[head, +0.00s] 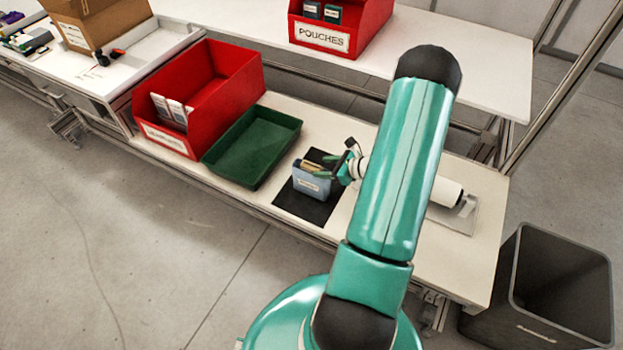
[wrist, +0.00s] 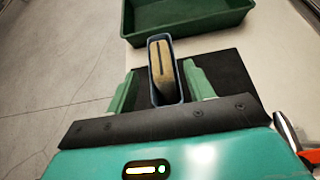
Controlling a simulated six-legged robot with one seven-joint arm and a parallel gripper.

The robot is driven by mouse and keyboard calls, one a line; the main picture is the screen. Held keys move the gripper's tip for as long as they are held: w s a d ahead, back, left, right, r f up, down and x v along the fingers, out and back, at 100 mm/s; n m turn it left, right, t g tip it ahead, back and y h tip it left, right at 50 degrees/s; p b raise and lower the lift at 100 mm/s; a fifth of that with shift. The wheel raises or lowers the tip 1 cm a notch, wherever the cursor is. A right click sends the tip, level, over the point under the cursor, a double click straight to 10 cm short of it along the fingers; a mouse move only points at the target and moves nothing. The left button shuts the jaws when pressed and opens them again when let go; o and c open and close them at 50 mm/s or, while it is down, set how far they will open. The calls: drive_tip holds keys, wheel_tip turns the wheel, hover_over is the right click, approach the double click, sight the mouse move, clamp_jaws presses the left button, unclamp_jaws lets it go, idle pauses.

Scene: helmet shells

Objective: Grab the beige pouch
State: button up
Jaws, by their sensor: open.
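The beige pouch (wrist: 161,70) stands on edge inside a narrow blue bin (wrist: 180,95), its top showing above the opening. In the head view the blue bin (head: 311,182) stands on a black mat (head: 300,207), and a small part of the pouch (head: 311,165) shows at its top. My gripper (wrist: 160,85) is open, with one green finger on each side of the bin and pouch. I cannot tell whether the fingers touch the bin. In the head view my gripper (head: 328,170) is at the bin, partly hidden by my arm.
An empty green tray (head: 253,147) lies left of the mat, beside a red bin (head: 205,90) holding white packets. A red bin labelled POUCHES (head: 338,28) stands on the back shelf. A dark waste bin (head: 545,290) stands on the floor at right. An orange-handled tool (wrist: 300,145) shows at the wrist view's right edge.

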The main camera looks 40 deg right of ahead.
sight(315, 167)
drive_tip(key=x, duration=0.3)
drive_tip(key=shift+w, duration=0.3)
clamp_jaws()
drive_tip(key=shift+r, duration=0.1)
